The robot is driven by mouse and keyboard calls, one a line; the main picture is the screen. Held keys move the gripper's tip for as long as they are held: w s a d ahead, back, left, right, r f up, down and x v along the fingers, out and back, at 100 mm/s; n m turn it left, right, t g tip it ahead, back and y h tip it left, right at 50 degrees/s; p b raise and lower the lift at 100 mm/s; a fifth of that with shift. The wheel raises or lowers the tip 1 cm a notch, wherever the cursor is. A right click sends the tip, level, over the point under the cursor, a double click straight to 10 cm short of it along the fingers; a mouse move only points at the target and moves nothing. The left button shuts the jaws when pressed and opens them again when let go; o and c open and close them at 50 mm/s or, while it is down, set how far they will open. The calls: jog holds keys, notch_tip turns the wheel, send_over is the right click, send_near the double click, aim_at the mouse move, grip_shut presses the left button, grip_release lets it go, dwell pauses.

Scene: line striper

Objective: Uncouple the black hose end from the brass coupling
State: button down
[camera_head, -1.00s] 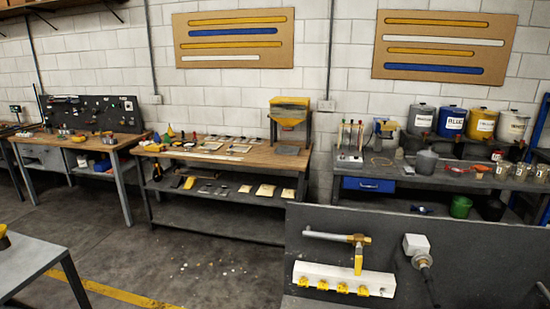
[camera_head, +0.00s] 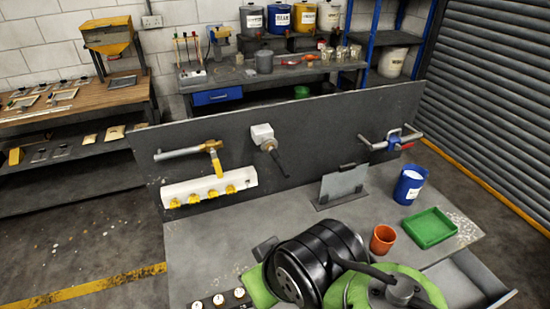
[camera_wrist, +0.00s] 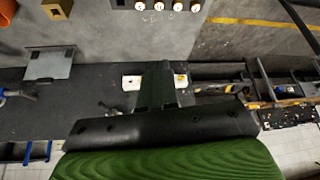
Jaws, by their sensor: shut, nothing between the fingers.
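On the dark upright panel, a brass fitting (camera_head: 212,148) with a yellow lever sits at the end of a grey pipe (camera_head: 178,154). To its right, a grey and black plug-like end with a black lead (camera_head: 274,153) comes out of a white box (camera_head: 262,133). I cannot tell for sure which parts are the black hose end and the brass coupling. My gripper (camera_wrist: 158,72) is shut and empty in the wrist view, in front of the white strip. Its fingertips are not clear in the head view, and it hides part of the panel in the wrist view.
A white strip with yellow knobs (camera_head: 209,188) sits low on the panel. A blue and red clamp (camera_head: 391,141) is at its right. On the bench stand a grey plate (camera_head: 343,186), an orange cup (camera_head: 383,239), a blue can (camera_head: 409,185) and a green tray (camera_head: 430,228).

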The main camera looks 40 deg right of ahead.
jog(key=c, duration=1.8)
grip_release()
jog(key=o, duration=0.7)
jog(key=w+d+r, duration=0.2)
jog(key=w+r, duration=0.1)
jog(key=w, duration=0.3)
jog(key=shift+w+r+m+b, duration=0.25)
jog(key=shift+r+m+b, duration=0.05)
jog(key=shift+r+m, duration=0.1)
jog(key=shift+o, duration=0.7)
jog(key=w+d+r+m+h, duration=0.1)
jog(key=w+d+r, duration=0.1)
jog(key=w+d, duration=0.4)
jog(key=w, duration=0.4)
jog(key=shift+b, duration=0.3)
jog(key=m+b, duration=0.1)
send_near(276, 154)
jog(key=b+x, duration=0.3)
jog(key=x, duration=0.4)
jog(key=shift+a+f+b, duration=0.1)
jog(key=shift+f+b, duration=0.15)
jog(key=shift+b, duration=0.1)
jog(key=shift+w+f, duration=0.35)
jog(key=shift+f, duration=0.15)
